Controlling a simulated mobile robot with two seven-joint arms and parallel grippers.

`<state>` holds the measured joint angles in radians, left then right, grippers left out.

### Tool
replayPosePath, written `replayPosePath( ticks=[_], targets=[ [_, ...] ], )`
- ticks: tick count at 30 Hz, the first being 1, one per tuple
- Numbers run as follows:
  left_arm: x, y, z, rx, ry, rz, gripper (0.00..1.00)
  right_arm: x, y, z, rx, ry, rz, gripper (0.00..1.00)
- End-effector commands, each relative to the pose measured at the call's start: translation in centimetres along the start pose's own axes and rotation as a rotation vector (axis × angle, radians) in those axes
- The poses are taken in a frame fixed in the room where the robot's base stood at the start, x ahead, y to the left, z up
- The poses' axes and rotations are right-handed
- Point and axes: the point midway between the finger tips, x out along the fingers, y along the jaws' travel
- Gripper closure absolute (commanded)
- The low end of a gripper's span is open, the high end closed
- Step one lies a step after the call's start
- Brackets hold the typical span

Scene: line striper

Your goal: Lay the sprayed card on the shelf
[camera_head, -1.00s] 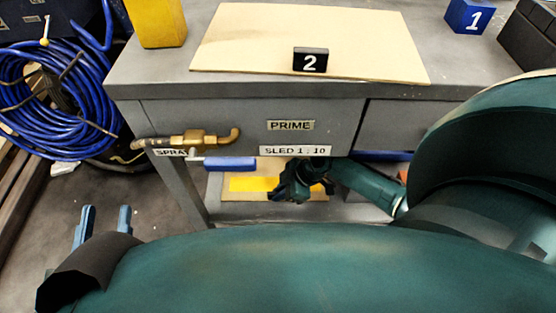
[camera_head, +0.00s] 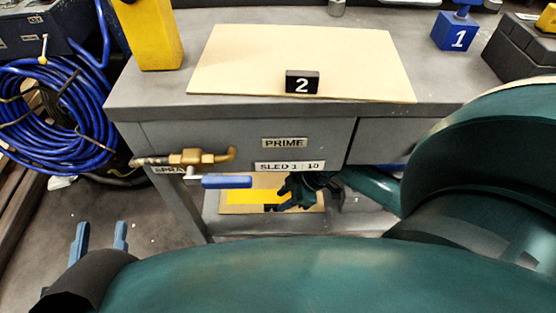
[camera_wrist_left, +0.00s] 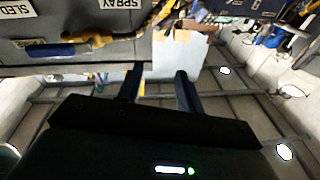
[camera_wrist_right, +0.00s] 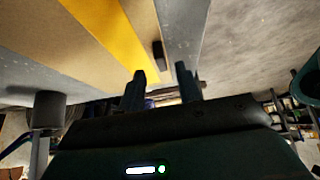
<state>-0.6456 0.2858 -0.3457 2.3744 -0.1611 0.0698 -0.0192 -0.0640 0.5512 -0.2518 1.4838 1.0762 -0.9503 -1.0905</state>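The sprayed card (camera_head: 231,208), tan with a yellow stripe, lies flat on the low shelf (camera_head: 222,229) under the bench. In the right wrist view the card (camera_wrist_right: 60,55) fills the upper left, its stripe running diagonally. My right gripper (camera_head: 287,194) is at the card's right part; in its wrist view the fingers (camera_wrist_right: 162,72) are apart, with a small dark piece at the card's edge ahead of them. I see nothing clamped between them. My left gripper (camera_head: 100,237) is open and empty over the floor at left, its fingers (camera_wrist_left: 158,76) well apart.
The bench drawer front with PRIME and SLED labels hangs above the shelf. A brass valve (camera_head: 195,157) and blue handle (camera_head: 226,182) stick out at its left. On top are a blank board (camera_head: 240,70), black block 2 (camera_head: 302,82), yellow block (camera_head: 153,35) and blue block 1 (camera_head: 455,32).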

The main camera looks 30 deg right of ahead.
Motion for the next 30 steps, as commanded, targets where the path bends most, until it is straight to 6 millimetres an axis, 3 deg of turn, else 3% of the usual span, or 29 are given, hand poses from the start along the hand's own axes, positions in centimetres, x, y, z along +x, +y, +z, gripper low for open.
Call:
replayPosePath(
  ticks=[1, 7, 30],
  targets=[
    [-0.1, -0.1, -0.1, 0.008, -0.010, -0.002, 0.64, -1.2, -0.1, -0.1, -0.002, -0.002, -0.001, 0.66],
    [-0.6, 0.2, 0.8, 0.022, -0.043, -0.001, 0.64, -3.1, -0.1, -0.1, -0.001, 0.000, -0.002, 0.66],
    [-0.6, 0.1, 0.7, 0.030, -0.036, 0.002, 0.64, -3.2, -0.1, 0.0, 0.000, 0.001, -0.002, 0.66]
  ],
)
